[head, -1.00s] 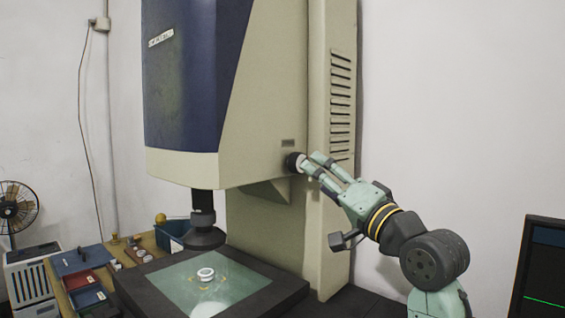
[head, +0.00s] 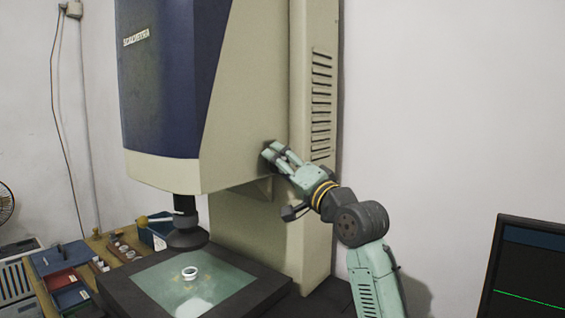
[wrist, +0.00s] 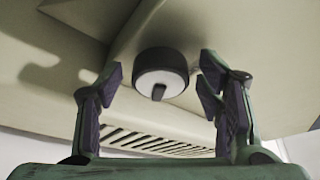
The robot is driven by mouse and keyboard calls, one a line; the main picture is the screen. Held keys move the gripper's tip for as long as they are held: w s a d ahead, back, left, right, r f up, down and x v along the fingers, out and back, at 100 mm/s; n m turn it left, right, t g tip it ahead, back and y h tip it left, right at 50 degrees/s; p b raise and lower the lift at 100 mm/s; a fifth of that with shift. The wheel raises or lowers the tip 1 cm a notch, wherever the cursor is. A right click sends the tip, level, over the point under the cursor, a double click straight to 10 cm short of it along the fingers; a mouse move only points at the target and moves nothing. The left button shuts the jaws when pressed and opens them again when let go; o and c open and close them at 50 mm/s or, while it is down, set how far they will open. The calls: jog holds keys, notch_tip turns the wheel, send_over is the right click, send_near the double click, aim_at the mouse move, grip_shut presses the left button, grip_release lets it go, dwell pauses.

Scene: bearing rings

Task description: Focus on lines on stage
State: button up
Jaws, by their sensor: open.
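A dark round knob (wrist: 161,70) with a pale face and a dark pointer mark sits on the side of the beige and blue measuring machine (head: 205,85). My gripper (head: 274,153) is at the knob and open. In the wrist view its two fingers stand left and right of the knob, with visible gaps on both sides. In the head view the fingers largely cover the knob. The dark-framed glass stage (head: 150,285) lies below the lens (head: 186,228). A white bearing ring (head: 189,272) lies on the stage. Lines on the stage are too small to tell.
A monitor (head: 530,275) with a green line stands at the right edge. Small trays, including a red one (head: 62,279), and a blue bin (head: 155,232) are left of the stage. Vent slots (head: 321,100) run up the machine's column.

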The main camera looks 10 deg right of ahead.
jog(key=shift+c, duration=0.3)
jog(key=c, duration=1.1)
